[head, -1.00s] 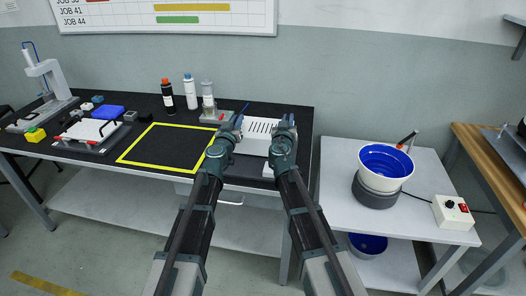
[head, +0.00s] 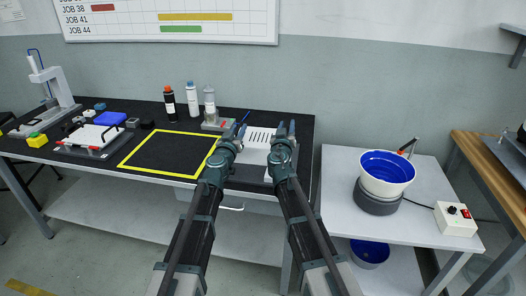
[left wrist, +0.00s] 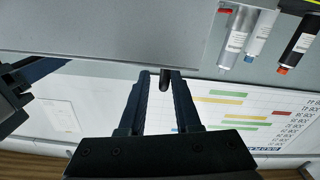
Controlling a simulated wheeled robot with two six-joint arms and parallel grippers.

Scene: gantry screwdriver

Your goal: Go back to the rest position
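My left gripper (head: 241,131) and my right gripper (head: 286,129) are held out side by side, pointing forward over the right part of the black workbench (head: 110,178). In the left wrist view, the left gripper's two fingers (left wrist: 164,84) stand apart. A short dark rod end shows between them; I cannot tell whether it is touched. The right gripper's fingers also look apart, with nothing seen between them. A white slotted box (head: 259,138) lies behind and between the grippers, partly hidden by them.
A yellow-outlined square (head: 166,175) is empty on the bench. Several bottles (head: 192,99) stand at the back. A fixture with a white plate (head: 92,137) is at left. A blue-lined bowl (head: 387,170) and a control box (head: 455,218) stand on the right table.

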